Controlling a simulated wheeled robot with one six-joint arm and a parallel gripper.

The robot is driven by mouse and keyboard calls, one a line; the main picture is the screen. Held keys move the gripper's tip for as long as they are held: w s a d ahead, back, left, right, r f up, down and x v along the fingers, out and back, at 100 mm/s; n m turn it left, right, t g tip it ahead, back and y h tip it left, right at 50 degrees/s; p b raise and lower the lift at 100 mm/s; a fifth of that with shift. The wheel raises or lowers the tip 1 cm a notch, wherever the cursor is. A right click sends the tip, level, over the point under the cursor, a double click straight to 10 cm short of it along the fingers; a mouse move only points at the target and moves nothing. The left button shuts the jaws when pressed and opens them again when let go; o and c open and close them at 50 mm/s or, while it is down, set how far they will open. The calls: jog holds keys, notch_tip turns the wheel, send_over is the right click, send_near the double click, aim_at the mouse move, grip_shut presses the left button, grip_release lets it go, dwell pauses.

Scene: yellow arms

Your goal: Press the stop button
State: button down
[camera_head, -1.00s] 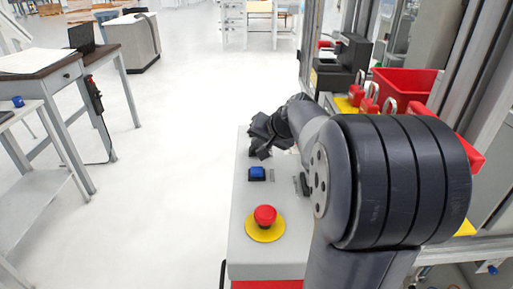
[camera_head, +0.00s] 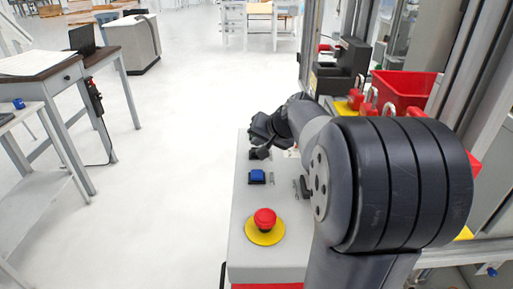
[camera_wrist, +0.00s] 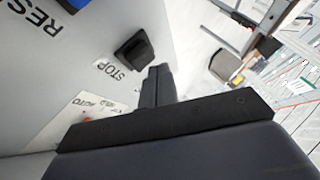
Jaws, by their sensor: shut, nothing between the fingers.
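The stop button (camera_wrist: 133,52) is a black button beside a STOP label (camera_wrist: 118,72) on the light grey panel (camera_wrist: 60,75). In the head view a dark shape beyond the blue button looks like the stop button (camera_head: 258,154), close to my gripper (camera_head: 262,136). In the wrist view my gripper (camera_wrist: 158,70) is shut and empty, its fingertips just right of the black button.
A blue button (camera_head: 257,176) and a red mushroom button (camera_head: 265,219) on a yellow disc sit nearer on the same panel. The red bin (camera_head: 405,90) and metal frame stand to the right. Open floor lies left.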

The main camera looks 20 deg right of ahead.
jog(key=shift+r, duration=0.1)
jog(key=shift+r+p, duration=1.9)
jog(key=shift+r, duration=0.65)
jog(key=shift+s, duration=0.1)
